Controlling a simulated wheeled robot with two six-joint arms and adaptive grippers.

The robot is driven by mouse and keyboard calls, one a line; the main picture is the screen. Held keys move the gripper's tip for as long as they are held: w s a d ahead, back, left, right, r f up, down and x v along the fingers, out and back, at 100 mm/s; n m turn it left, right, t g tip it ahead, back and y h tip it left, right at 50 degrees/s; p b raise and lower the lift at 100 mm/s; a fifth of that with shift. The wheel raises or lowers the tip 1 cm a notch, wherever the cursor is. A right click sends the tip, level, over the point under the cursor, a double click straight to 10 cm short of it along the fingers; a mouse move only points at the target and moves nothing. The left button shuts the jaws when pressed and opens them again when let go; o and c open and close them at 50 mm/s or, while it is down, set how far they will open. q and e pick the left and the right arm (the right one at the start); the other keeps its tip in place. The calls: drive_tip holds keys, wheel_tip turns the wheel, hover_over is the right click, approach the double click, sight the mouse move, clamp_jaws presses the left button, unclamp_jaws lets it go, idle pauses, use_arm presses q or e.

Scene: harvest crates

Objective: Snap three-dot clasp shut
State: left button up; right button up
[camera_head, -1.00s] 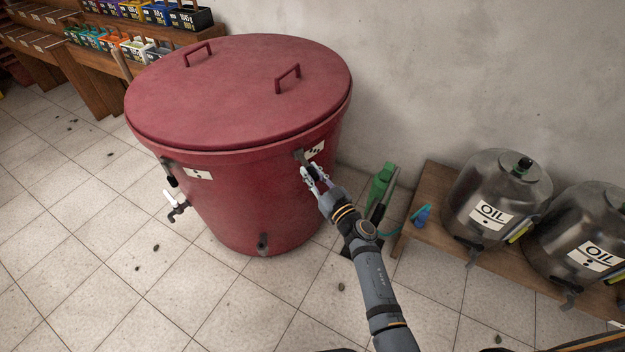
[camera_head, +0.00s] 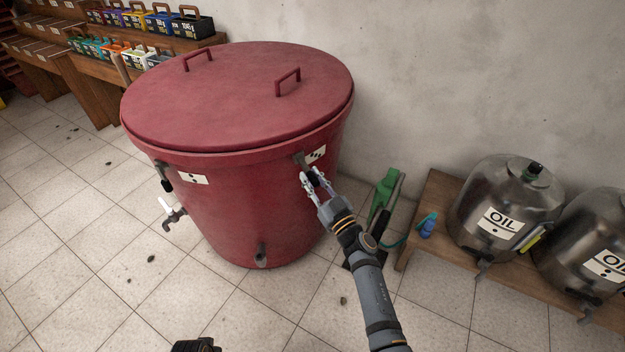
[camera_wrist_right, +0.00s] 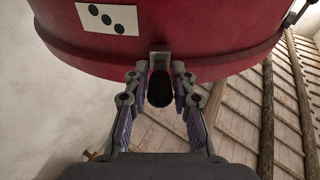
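The big red drum (camera_head: 235,225) stands under its round red lid (camera_head: 230,95). The three-dot label (camera_head: 316,155) is on its right side, and also shows in the wrist view (camera_wrist_right: 107,18). Beside it is the three-dot clasp (camera_head: 300,159), a metal plate with a dark handle (camera_wrist_right: 160,88) hanging from the rim in the wrist view. My right gripper (camera_head: 316,178) is open, with a finger on each side of that handle. Narrow gaps seem to show; I cannot tell whether either finger touches. My left gripper is not clearly seen.
The two-dot label (camera_head: 193,179) and another clasp (camera_head: 163,176) are on the drum's left, above a white-handled tap (camera_head: 174,211). Floor in front is mostly clear.

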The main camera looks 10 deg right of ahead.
drive_tip(key=shift+o, duration=1.4)
drive_tip(key=shift+s, duration=0.1)
drive_tip(key=v, duration=1.2)
